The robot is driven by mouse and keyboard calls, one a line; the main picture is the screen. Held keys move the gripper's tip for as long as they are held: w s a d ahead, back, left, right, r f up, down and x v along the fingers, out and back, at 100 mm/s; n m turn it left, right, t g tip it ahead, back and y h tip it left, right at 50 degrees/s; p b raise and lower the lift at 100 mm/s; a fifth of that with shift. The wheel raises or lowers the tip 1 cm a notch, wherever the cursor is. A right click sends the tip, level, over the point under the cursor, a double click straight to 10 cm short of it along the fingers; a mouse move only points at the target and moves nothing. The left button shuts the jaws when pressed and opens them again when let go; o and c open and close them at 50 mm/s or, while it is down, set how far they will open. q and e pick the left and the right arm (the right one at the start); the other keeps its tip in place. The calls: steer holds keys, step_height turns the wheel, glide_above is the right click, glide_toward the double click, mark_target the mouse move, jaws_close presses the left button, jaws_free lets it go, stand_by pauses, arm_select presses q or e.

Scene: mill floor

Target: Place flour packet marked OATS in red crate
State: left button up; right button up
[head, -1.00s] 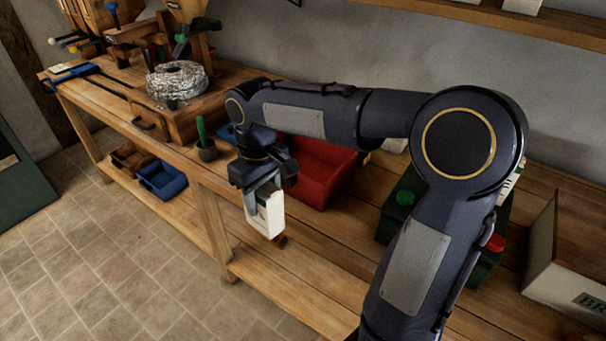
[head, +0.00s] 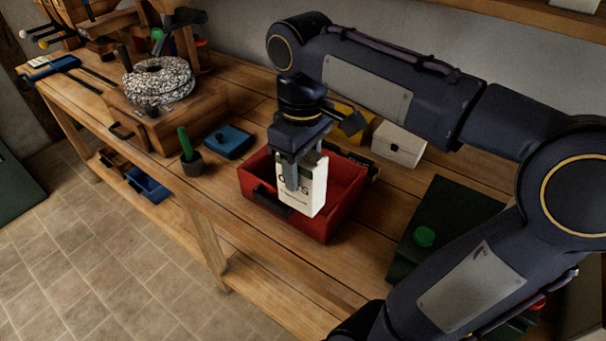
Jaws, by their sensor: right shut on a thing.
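My right gripper (head: 292,178) is shut on a white flour packet (head: 313,188), held upright. Dark lettering on its face is partly covered by a finger; the letters that show fit OATS. The packet hangs over the red crate (head: 343,210) on the workbench, in front of its inside in the head view. I cannot tell whether its lower end is above the rim or below it. The crate has a dark handle on its front wall. My left gripper is not in view.
A blue tray (head: 228,141) and a dark pot with a green handle (head: 190,150) stand left of the crate. White (head: 399,144) and yellow (head: 352,121) boxes stand behind it. A dark green box (head: 447,222) is at right. A millstone (head: 158,80) sits at back left.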

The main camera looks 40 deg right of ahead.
steer(key=shift+w+d+f, duration=1.4)
steer(key=shift+w+f, duration=0.35)
steer(key=shift+f, duration=0.35)
steer(key=shift+w+d+f, duration=1.35)
steer(key=shift+w+f, duration=0.4)
steer(key=shift+f, duration=0.35)
steer(key=shift+w+d+f, duration=1.4)
steer(key=shift+w+f, duration=0.35)
steer(key=shift+f, duration=0.35)
steer(key=shift+f, duration=0.2)
steer(key=o, duration=1.3)
steer(key=shift+c, duration=0.2)
